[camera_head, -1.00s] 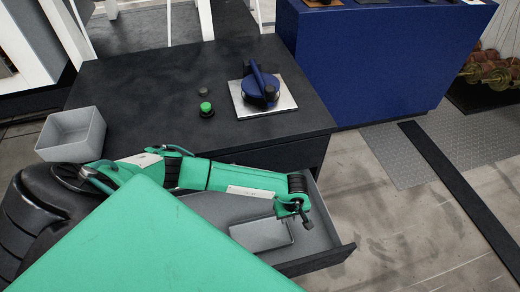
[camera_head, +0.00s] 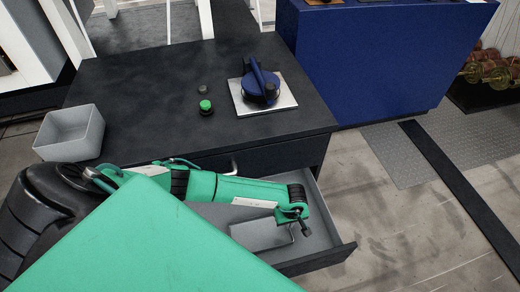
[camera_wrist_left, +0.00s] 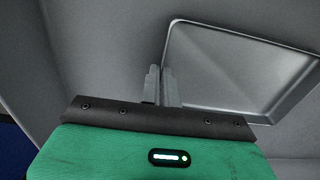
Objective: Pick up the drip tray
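The drip tray (camera_head: 258,238) is a shallow grey rectangular tray lying in the open drawer (camera_head: 318,240). In the left wrist view the tray (camera_wrist_left: 235,65) shows its rim and sloping floor, right of the fingers. My left gripper (camera_head: 304,230) is at the tray's right end in the head view, low in the drawer. In the left wrist view its two fingers (camera_wrist_left: 161,86) are close together at the tray's near-left rim. Whether they grip the rim or only stand beside it cannot be told. My right gripper is out of view.
The drawer opens from a dark workbench (camera_head: 150,95). On it are a grey bin (camera_head: 70,135), a green button (camera_head: 206,107) and a blue device (camera_head: 262,88) on a pale plate. A blue cabinet (camera_head: 370,60) stands behind.

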